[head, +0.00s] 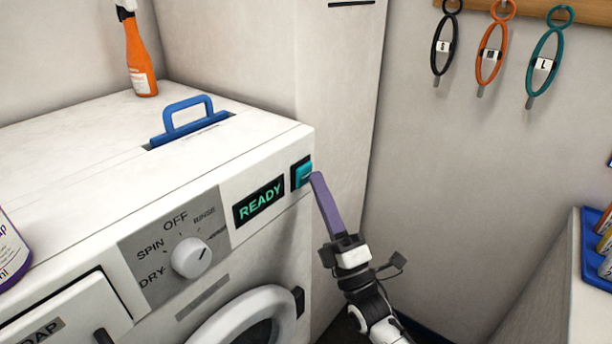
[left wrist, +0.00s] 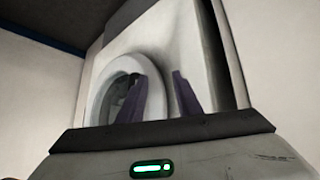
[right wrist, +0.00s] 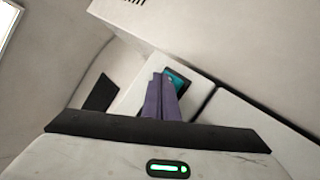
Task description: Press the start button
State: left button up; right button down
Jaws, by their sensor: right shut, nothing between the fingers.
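The teal start button (head: 302,175) sits in a dark frame at the right end of the washer's (head: 75,172) front panel, beside a display (head: 259,200) reading READY in green. My right gripper (head: 316,177) is shut and empty, its purple fingertips at the button's right edge; I cannot tell whether they touch it. In the right wrist view the shut fingers (right wrist: 161,78) partly cover the teal button (right wrist: 176,78). My left gripper (left wrist: 160,85) shows only in the left wrist view, its fingers apart and empty, facing the round washer door (left wrist: 108,88).
A dial (head: 192,257) and a soap drawer (head: 70,322) are on the washer front. A blue handle (head: 187,115) and an orange spray bottle (head: 138,55) are on top. A wall juts out behind the button. Labelled loops (head: 491,52) hang at the upper right; a blue tray (head: 590,250) stands at right.

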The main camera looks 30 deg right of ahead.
jog(key=shift+w+a, duration=0.2)
jog(key=shift+w, duration=0.3)
dwell(0.8)
jog(key=shift+s+d, duration=0.35)
jog(key=shift+s, duration=0.5)
jog(key=s, duration=0.1)
jog(key=s+d+p, duration=0.1)
jog(key=s, duration=0.1)
jog(key=s+d+p, duration=0.1)
jog(key=shift+s, duration=0.35)
dwell(1.5)
